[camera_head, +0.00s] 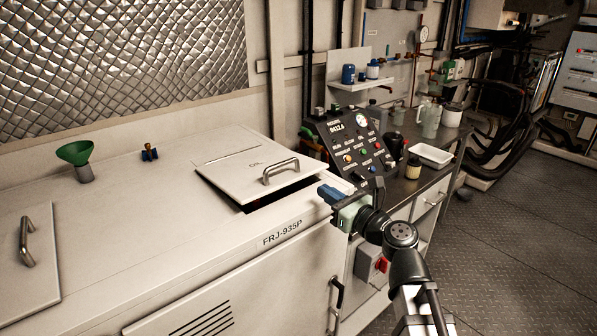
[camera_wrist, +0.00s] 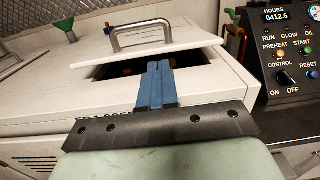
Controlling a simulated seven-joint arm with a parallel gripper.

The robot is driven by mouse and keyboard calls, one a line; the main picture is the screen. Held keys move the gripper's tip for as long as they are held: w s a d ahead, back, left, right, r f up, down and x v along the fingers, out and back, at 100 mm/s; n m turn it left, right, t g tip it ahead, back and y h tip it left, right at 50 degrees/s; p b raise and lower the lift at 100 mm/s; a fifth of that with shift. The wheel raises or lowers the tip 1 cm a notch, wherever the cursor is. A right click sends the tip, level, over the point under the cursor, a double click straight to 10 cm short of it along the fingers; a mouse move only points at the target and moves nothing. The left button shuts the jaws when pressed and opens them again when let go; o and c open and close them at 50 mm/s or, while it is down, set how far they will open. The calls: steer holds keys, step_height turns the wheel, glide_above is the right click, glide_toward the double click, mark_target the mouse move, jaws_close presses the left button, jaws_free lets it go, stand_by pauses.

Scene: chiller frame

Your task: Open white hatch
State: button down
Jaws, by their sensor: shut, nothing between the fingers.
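My gripper (camera_head: 328,191) is shut and empty, just in front of the gap at the cabinet's front right. In the wrist view its blue fingers (camera_wrist: 158,72) are together, pointing at the opening below the raised edge. I cannot tell whether the fingertips touch the hatch.
A second panel with a handle (camera_head: 27,242) is at the left. A green funnel (camera_head: 76,154) and a small valve (camera_head: 149,152) stand behind. A black control panel (camera_head: 355,145) rises right of the hatch. A bench with bottles and a white tray (camera_head: 431,155) is beyond it.

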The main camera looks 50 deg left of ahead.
mark_target(298, 170)
steer(key=a, duration=0.3)
steer(key=a+r, duration=0.1)
steer(key=a, duration=0.6)
steer(key=shift+s+a+r, duration=0.15)
steer(key=shift+s+r, duration=0.1)
steer(key=shift+r, duration=0.15)
steer(key=a+r+h, duration=0.1)
steer(key=r, duration=0.1)
steer(key=a+r, duration=0.1)
steer(key=r, duration=0.2)
steer(key=a+r+h, duration=0.1)
steer(key=r, duration=0.2)
steer(key=shift+h, duration=0.3)
steer(key=a+r, duration=1.5)
steer(key=a, duration=0.4)
steer(key=shift+a+r, duration=0.15)
steer(key=shift+a, duration=0.2)
